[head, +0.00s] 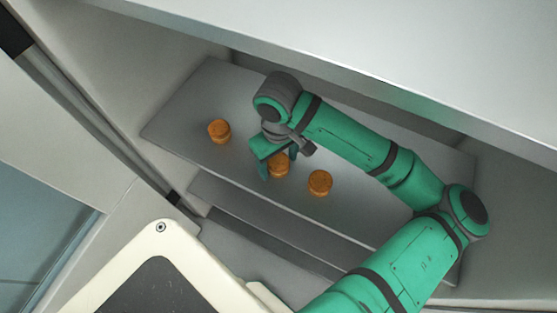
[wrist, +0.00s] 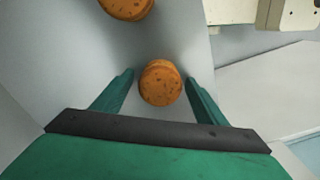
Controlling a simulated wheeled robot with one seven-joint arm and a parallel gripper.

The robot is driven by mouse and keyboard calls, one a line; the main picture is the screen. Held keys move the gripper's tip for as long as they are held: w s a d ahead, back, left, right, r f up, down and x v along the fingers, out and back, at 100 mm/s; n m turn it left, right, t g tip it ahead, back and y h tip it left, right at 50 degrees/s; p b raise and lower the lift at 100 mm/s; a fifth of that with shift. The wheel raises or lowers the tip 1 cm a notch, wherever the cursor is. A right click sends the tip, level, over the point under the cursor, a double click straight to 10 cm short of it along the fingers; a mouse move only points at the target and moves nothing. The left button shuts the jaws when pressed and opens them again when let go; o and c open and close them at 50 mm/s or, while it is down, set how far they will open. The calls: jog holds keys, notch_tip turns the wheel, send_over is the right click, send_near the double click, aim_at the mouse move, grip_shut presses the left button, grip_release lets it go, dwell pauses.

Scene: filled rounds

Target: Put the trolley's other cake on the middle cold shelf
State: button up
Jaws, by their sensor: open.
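Three round orange-brown cakes stand apart on a grey shelf (head: 185,110): a left cake (head: 219,131), a middle cake (head: 279,166) and a right cake (head: 320,183). My gripper (head: 278,161) is open and low over the shelf at the middle cake. In the wrist view the middle cake (wrist: 161,83) stands between the two spread green fingers, with a gap on each side. Another cake (wrist: 126,7) is cut off by the top edge of that view. I cannot make out the trolley for certain.
More grey shelf boards, one of them a lower shelf (head: 250,217), show below the shelf with the cakes. A white panel (head: 350,45) overhangs the cabinet opening, and a pale side wall (head: 110,85) closes its left. The shelf is bare around the left cake.

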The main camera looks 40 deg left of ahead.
aim_at(278, 160)
jog(key=shift+r, duration=3.85)
